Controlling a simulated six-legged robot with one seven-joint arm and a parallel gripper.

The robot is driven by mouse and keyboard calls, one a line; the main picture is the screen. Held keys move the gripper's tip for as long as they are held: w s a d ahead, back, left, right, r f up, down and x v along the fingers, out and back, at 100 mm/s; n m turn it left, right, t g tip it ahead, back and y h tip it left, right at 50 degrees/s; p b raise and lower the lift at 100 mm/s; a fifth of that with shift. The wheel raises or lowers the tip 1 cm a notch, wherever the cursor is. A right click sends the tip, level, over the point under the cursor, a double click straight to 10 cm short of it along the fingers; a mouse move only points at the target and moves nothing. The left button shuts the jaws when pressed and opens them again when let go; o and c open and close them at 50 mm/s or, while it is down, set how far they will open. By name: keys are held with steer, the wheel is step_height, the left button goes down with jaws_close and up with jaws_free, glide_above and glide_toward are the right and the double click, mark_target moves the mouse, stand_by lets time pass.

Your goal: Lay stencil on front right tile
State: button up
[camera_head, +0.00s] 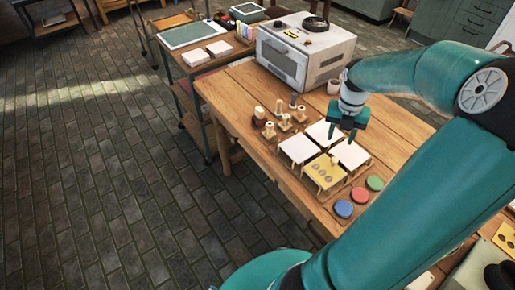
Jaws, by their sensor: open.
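A yellow stencil (324,172) with several grey oval marks lies at the nearest place of a group of square tiles on the wooden table. It looks flat; the tile under it is hidden. Three plain white tiles show beside it: a left one (298,149), a far one (322,130) and a right one (352,155). Each sits on a small wooden stand. My gripper (341,139) is open and points down above the gap between the far and right tiles, apart from the stencil. I see nothing between its fingers.
Red, green and blue paint pads (344,208) lie near the table's front right. Several wooden stamps (284,122) stand left of the tiles. A white oven (300,55) and a cup (334,86) stand farther back. Another yellow marked sheet (505,238) shows at lower right.

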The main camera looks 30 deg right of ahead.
steer(key=w+a+r+m+h, duration=0.2)
steer(key=a+r+m, duration=0.3)
steer(key=a, duration=0.4)
steer(key=w+a+r+m+h, duration=0.1)
steer(key=a+r+m, duration=0.1)
steer(key=a+m, duration=0.65)
steer(key=s+a+r+m+t+y, duration=0.1)
steer(key=s+a+r+m+t, duration=0.2)
steer(key=a+m, duration=0.3)
steer(key=s+a+r+m+t+y, duration=0.2)
steer(key=a+r+m, duration=0.3)
steer(key=a, duration=0.6)
steer(key=shift+s+a+m+t, duration=0.35)
steer(key=shift+s+m, duration=0.2)
steer(key=shift+m, duration=0.3)
